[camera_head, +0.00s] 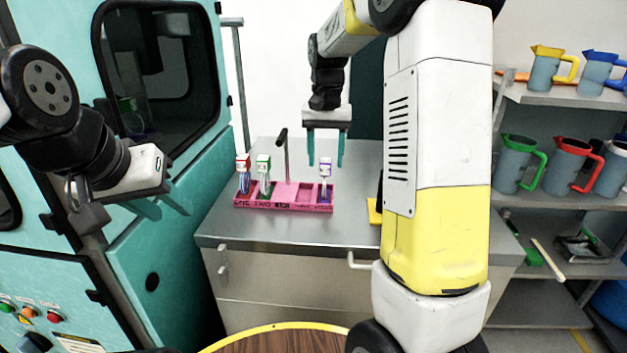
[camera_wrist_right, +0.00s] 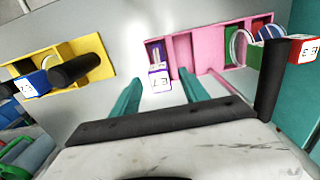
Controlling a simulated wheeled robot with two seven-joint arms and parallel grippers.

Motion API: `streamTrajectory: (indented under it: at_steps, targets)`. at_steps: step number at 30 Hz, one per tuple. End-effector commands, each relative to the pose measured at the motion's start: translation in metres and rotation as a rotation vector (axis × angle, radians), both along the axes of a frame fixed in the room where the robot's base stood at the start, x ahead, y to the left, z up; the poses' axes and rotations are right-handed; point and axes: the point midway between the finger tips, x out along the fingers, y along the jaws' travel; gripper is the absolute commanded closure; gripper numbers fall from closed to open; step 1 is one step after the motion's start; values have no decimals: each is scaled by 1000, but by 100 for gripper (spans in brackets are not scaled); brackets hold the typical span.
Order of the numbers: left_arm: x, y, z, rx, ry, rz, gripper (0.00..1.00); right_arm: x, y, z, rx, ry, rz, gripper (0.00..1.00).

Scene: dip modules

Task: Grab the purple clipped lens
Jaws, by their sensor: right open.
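The purple clipped lens (camera_head: 325,172) stands upright in the right end of the pink tray (camera_head: 285,207). In the right wrist view its purple-edged tag (camera_wrist_right: 159,79) shows between my fingertips. My right gripper (camera_head: 325,162) is open and empty, its teal fingers pointing down just above and behind the purple lens. The fingers do not close on it. My left gripper (camera_head: 166,204) hangs empty at the left in front of the teal machine, its fingers apart.
A red-tagged lens (camera_head: 243,162) and a green-tagged lens (camera_head: 263,163) stand in the tray's left part. A black-topped post rises behind the tray. A yellow tray (camera_wrist_right: 98,42) lies to one side on the metal counter (camera_head: 300,233). Shelves with jugs stand at right.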

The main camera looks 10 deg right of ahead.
Motion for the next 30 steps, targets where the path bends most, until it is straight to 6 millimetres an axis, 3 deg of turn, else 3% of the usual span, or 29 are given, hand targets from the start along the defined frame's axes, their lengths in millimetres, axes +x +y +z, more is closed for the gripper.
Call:
streamTrajectory:
  at_steps: [4,12,20,30]
  targets:
    - [0,0,0,0,0,0,63,-1,1,-17,0,1,1,47]
    - [0,0,0,0,0,0,63,0,1,-19,1,-1,1,47]
    - [0,0,0,0,0,0,63,0,1,-19,1,-1,1,98]
    - [0,0,0,0,0,0,63,0,1,-19,0,-2,1,100]
